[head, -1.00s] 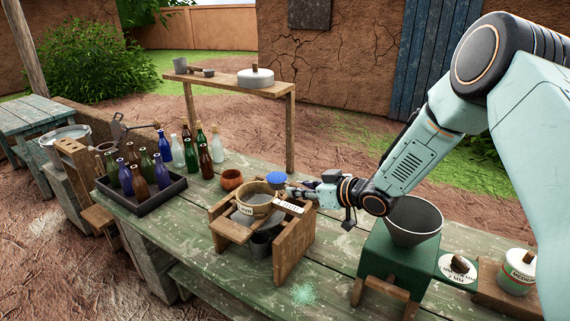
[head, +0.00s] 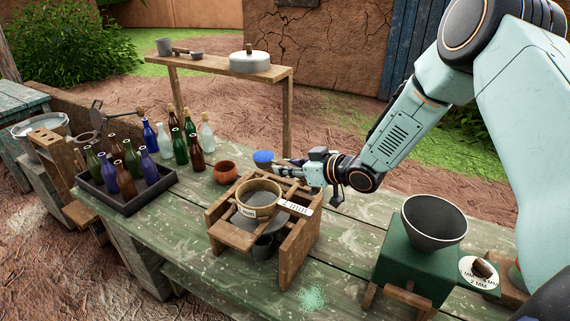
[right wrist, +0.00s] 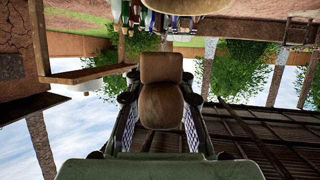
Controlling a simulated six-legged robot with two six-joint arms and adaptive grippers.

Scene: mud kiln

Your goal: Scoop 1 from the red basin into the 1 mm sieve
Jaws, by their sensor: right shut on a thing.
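My right gripper (head: 290,170) reaches in from the right, behind the sieve stand. It is shut on what looks like the scoop; its blue rounded end (head: 263,158) shows just past the fingertips. In the right wrist view a brown rounded piece (right wrist: 162,95) sits between the fingers. The tan round sieve (head: 258,199) rests on a wooden stand (head: 295,245); the label at its right reads about 1 mm. A small red-brown bowl (head: 225,172) stands left of the blue end; I cannot tell whether it is the red basin. My left gripper is not in view.
A dark tray (head: 125,195) of bottles and several loose bottles stand left. A grey cup (head: 264,247) is under the sieve. A green block with a grey funnel (head: 435,222) stands right. A wooden shelf (head: 220,68) rises behind. Green powder (head: 312,298) lies in front.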

